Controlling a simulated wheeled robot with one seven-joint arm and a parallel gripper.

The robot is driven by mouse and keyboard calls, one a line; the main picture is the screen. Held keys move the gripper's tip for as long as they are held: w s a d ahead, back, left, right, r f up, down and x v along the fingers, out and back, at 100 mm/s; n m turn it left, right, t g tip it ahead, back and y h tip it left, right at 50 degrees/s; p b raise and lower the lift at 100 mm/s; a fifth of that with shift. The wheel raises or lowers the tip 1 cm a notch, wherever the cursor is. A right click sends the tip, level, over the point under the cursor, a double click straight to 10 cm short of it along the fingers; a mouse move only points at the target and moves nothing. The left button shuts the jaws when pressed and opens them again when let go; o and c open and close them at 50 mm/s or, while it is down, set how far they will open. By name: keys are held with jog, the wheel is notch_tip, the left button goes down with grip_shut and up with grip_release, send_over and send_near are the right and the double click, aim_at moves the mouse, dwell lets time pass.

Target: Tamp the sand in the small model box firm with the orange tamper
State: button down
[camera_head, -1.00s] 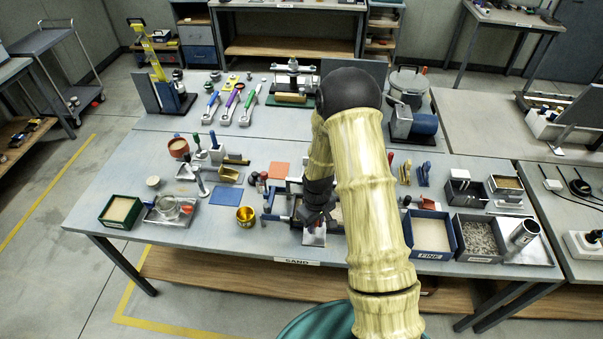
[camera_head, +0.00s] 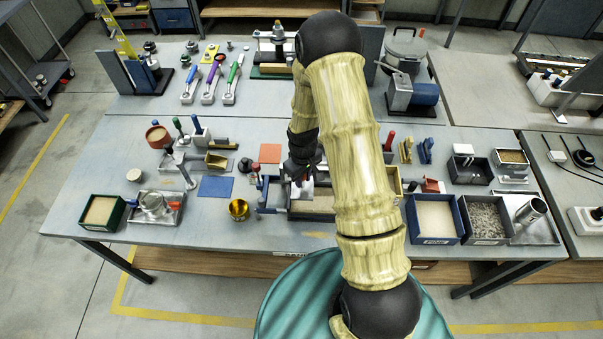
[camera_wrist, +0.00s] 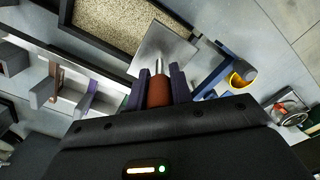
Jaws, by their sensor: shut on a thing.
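My gripper (camera_head: 303,170) is shut on the orange tamper's handle, which shows orange-brown between the fingers in the wrist view (camera_wrist: 158,90). The tamper's square grey plate (camera_wrist: 164,48) hangs on a short metal stem beyond the fingertips. In the head view the plate (camera_head: 302,188) is at the left part of the small model box (camera_head: 305,216). Pale sand (camera_head: 315,206) shows in the box. In the wrist view the plate overlaps the edge of the sand (camera_wrist: 108,24). I cannot tell whether it touches the sand. My arm hides the box's right part.
A gold cup (camera_head: 238,209) and a blue mat (camera_head: 215,186) lie left of the box. A blue frame part (camera_wrist: 212,80) stands close to the plate. A blue-walled sand tray (camera_head: 408,212) and a gravel tray (camera_head: 463,222) stand to the right.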

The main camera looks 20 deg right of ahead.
aim_at(303, 188)
jog(key=shift+f+b, duration=1.15)
jog(key=shift+f, duration=0.7)
jog(key=shift+f, duration=0.1)
jog(key=shift+f+b, duration=1.15)
jog(key=shift+f, duration=0.1)
jog(key=shift+a+f, duration=0.1)
jog(key=shift+f, duration=0.05)
jog(key=shift+s, duration=0.15)
jog(key=shift+r+p, duration=1.25)
jog(key=shift+r, duration=0.85)
jog(key=shift+d, duration=0.2)
